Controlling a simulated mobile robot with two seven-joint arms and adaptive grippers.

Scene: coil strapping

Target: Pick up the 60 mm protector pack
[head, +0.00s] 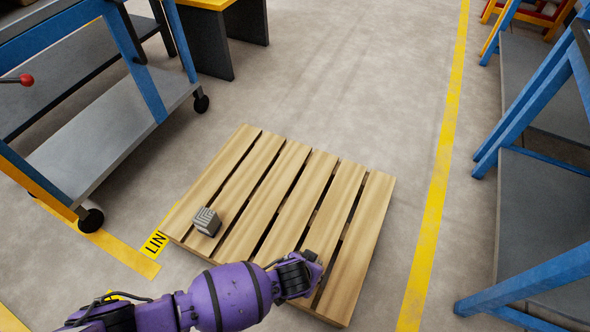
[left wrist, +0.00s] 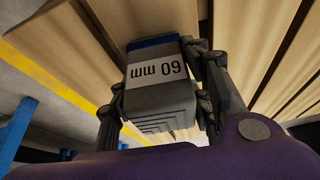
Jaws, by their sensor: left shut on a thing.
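The 60 mm protector pack (left wrist: 160,95) is a dark grey block with a white label reading "60 mm", upside down in the left wrist view, and a blue band along one edge. Its near end shows stepped layers. My left gripper (left wrist: 158,112) is shut on it, with a finger on either side. In the head view my left gripper (head: 313,268) is over the front right part of the wooden pallet (head: 262,190); the pack is mostly hidden there. I cannot tell whether the pack touches the slats. My right gripper is not in view.
Another small grey ridged block (head: 207,221) sits on the pallet's left side. A blue-framed cart (head: 110,140) stands at left, blue-framed racks (head: 540,200) at right. Yellow lines (head: 436,190) mark the floor. The floor beyond the pallet is clear.

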